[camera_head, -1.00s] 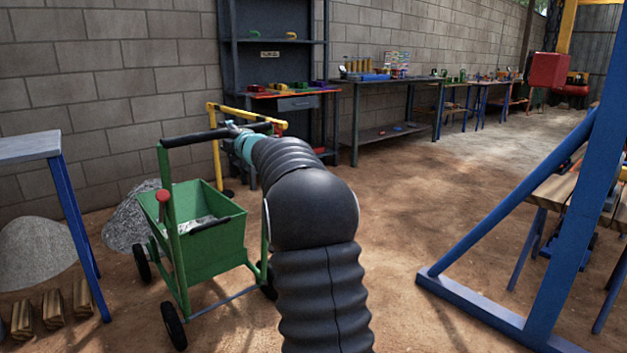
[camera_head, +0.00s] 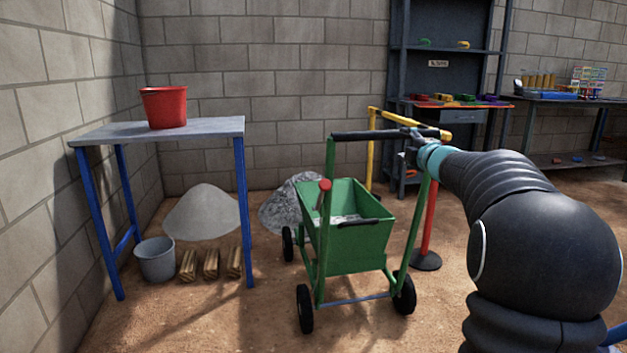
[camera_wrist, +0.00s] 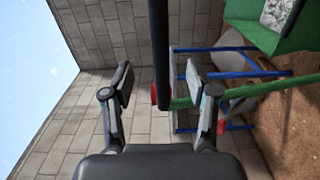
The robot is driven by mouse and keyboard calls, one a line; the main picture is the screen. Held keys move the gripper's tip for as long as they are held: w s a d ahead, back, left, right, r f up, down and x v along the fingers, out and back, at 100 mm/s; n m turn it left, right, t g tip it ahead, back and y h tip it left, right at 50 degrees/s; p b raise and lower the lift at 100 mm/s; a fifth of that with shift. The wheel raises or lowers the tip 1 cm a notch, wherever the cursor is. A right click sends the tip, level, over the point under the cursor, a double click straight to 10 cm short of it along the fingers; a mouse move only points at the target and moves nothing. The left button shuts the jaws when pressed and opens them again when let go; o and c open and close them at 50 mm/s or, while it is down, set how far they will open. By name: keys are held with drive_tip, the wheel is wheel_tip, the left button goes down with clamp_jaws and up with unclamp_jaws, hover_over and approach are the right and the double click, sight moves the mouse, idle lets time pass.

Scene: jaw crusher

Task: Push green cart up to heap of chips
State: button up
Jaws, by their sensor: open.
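The green cart (camera_head: 345,240) stands on the dirt floor, a box on black wheels with a black push handle (camera_head: 375,135) across two green uprights. My gripper (camera_head: 412,147) is at the handle's right part. In the wrist view the open fingers of my gripper (camera_wrist: 158,85) stand on either side of the black handle (camera_wrist: 159,50), not closed on it. A coarse, darker grey heap (camera_head: 282,212), which looks like chips, lies just behind the cart's left side, partly hidden by it. A smoother, lighter heap (camera_head: 203,214) lies further left against the wall.
A blue-legged table (camera_head: 215,128) with a red bucket (camera_head: 164,107) stands left; a grey bucket (camera_head: 155,259) and wooden blocks (camera_head: 210,264) lie below. A yellow frame (camera_head: 372,150) and red post (camera_head: 429,225) stand behind the cart's right side. Floor in front is clear.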

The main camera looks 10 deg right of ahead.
drive_tip(key=s+d+f+m+g+h, duration=0.55)
drive_tip(key=d+f+m, duration=0.25)
drive_tip(key=f+m, duration=0.25)
drive_tip(key=s+a+f+m+g+h, duration=0.1)
drive_tip(key=s+a+f+m+g, duration=0.3)
drive_tip(key=s, duration=0.4)
drive_tip(key=s+a+f+m+g+y+p, duration=0.2)
drive_tip(key=s+a+f+m, duration=0.1)
drive_tip(key=s+a, duration=0.75)
drive_tip(key=s+a+f+m+g+y+p, duration=0.1)
drive_tip(key=s+a+f+m+g+y, duration=0.2)
drive_tip(key=s+a, duration=0.8)
drive_tip(key=s+a+r+n+t+p, duration=0.2)
drive_tip(key=s+a, duration=0.3)
drive_tip(key=s, duration=0.6)
drive_tip(key=shift+r+y, duration=0.25)
drive_tip(key=shift+y, duration=0.2)
drive_tip(key=shift+o, duration=0.4)
